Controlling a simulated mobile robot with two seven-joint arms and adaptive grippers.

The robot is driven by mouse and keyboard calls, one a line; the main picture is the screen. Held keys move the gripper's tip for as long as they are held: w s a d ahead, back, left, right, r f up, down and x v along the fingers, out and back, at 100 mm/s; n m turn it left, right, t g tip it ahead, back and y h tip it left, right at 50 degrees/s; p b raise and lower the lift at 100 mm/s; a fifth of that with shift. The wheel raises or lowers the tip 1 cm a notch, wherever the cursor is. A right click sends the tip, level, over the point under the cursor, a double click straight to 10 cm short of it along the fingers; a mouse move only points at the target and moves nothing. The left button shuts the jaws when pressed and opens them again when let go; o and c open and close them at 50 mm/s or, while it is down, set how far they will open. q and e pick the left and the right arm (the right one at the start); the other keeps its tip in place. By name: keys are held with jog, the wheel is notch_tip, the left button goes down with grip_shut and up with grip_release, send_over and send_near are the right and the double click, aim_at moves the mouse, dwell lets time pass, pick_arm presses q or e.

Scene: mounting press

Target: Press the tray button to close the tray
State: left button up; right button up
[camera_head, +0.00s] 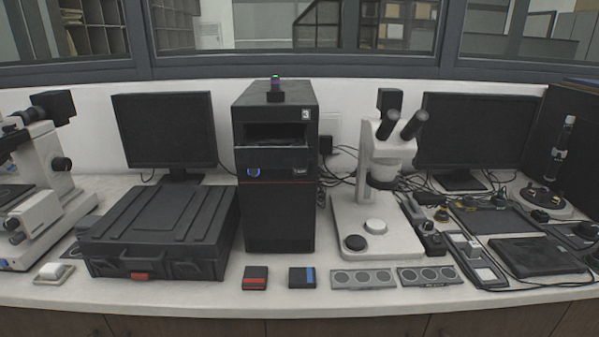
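The mounting press (280,215) is a tall black tower in the middle of the bench, marked with a 3. Near its top is a dark open slot (275,131). A dark panel at the slot's lower edge, which looks like the tray front (272,158), seems to stand out towards me; how far is hard to tell. A round blue-ringed button (254,172) sits at the left of the front, just below that panel. Neither of my grippers is in view, and nothing touches the button.
A black case (160,225) stands close left of the press, and a white microscope (375,225) on its right. Small red-striped (255,278) and blue-striped (302,278) boxes lie in front. Monitors (165,130) stand behind. The space before the button is clear.

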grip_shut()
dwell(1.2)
